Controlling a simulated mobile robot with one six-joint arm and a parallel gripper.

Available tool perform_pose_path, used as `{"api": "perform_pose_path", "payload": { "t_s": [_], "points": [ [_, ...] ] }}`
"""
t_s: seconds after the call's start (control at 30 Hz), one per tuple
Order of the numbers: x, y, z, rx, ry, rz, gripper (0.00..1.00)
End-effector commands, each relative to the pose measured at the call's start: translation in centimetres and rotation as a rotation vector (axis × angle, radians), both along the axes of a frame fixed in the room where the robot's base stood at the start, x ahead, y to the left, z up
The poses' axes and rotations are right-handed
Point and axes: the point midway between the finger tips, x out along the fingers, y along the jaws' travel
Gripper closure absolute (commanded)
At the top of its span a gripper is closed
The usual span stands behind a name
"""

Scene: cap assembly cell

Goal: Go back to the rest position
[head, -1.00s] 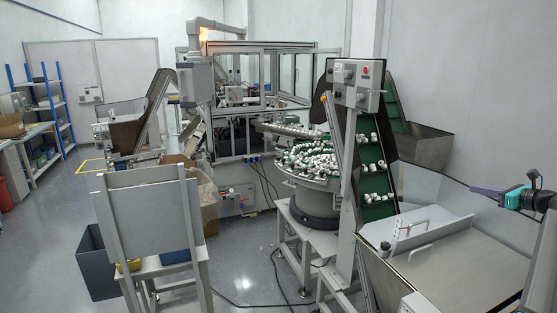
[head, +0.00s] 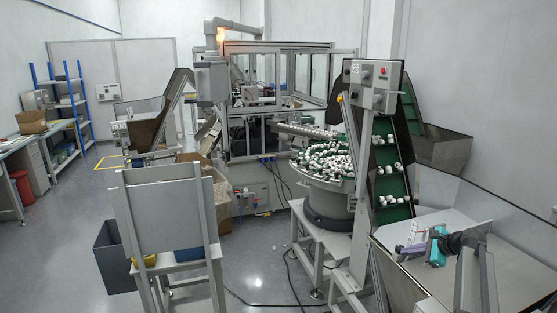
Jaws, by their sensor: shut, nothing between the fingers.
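My gripper (head: 408,250) is at the lower right of the head view, at the end of my dark and grey arm. The fingers look shut and hold nothing. The gripper is in front of the grey metal hopper (head: 510,240) and covers part of its lid. From this one view I cannot tell how high above the lid it is.
A green conveyor (head: 392,185) carrying white caps rises behind my gripper, beside a control box (head: 372,76). A round feeder bowl (head: 325,190) full of caps stands left of it. A grey panel on a stand (head: 165,215) is nearer left. Open floor (head: 55,255) lies far left.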

Motion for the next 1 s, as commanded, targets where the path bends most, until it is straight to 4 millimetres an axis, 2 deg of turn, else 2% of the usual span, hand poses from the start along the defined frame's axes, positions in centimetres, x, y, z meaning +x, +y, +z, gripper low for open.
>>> {"api": "perform_pose_path", "payload": {
  "t_s": [0.03,0.1,0.27,0.5,0.8,1.0],
  "points": [
    [-0.8,2.5,-1.7,-0.044,0.011,0.054,1.00],
    [-1.6,5.2,-3.7,-0.113,0.021,0.130,1.00],
    [-4.1,11.2,-8.4,-0.273,0.043,0.329,1.00],
    [-9.4,19.3,-14.7,-0.505,0.062,0.670,1.00],
    [-17.5,26.6,-20.7,-0.763,0.064,1.139,1.00],
    [-22.3,29.4,-23.1,-0.891,0.054,1.425,1.00]
  ]
}}
